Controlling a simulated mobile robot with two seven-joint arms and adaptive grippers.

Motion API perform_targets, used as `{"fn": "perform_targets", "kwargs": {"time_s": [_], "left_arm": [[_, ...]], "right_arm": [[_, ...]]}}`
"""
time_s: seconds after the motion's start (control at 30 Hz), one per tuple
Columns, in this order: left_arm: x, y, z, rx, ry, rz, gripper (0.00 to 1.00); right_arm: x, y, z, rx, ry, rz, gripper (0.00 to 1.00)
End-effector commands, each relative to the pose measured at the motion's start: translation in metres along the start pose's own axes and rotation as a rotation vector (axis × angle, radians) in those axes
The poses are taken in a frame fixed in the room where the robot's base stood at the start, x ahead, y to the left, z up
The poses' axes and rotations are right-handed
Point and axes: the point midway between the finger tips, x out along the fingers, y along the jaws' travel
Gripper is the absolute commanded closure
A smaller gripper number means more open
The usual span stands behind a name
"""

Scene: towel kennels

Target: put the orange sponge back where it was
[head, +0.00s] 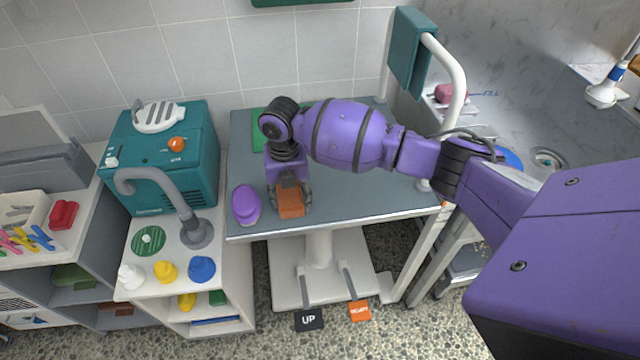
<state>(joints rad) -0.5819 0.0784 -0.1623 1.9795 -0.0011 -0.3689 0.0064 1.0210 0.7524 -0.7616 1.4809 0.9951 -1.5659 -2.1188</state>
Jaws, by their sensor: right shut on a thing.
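The orange sponge (291,203) is a small block over the front part of the grey table (350,205). My right gripper (290,204) points down and is shut on the sponge, with fingers at its left and right sides. I cannot tell whether the sponge touches the table top. A purple oval object (245,205) lies on the table just left of the gripper. My left gripper is not in view.
A teal machine (165,165) and a grey curved hose (185,205) stand left of the table. A green item (258,135) lies partly hidden behind my arm. The table's right front is clear.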

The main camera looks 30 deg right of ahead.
Motion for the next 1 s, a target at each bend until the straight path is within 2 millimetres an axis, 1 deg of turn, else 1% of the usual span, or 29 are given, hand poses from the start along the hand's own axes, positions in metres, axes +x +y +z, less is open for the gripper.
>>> {"fn": "perform_targets", "kwargs": {"time_s": [0.2,0.37,0.4,0.5,0.83,0.93,1.0], "left_arm": [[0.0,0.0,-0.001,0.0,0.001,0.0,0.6],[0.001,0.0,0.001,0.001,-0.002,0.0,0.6],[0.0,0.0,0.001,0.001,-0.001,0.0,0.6],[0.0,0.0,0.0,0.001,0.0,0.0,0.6],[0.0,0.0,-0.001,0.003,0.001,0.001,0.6],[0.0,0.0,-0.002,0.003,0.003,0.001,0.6],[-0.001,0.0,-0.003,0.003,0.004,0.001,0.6]], "right_arm": [[-0.003,0.002,0.002,-0.001,-0.006,0.003,0.77],[0.002,0.002,0.002,-0.001,-0.005,0.003,0.77],[0.001,0.002,0.002,-0.001,-0.006,0.003,0.47],[0.0,0.002,0.002,-0.002,-0.006,0.003,0.34],[-0.001,0.002,0.002,-0.002,-0.007,0.003,0.34],[-0.009,0.002,0.003,-0.002,-0.009,0.004,0.34],[-0.019,0.002,0.003,-0.003,-0.01,0.004,0.34]]}}
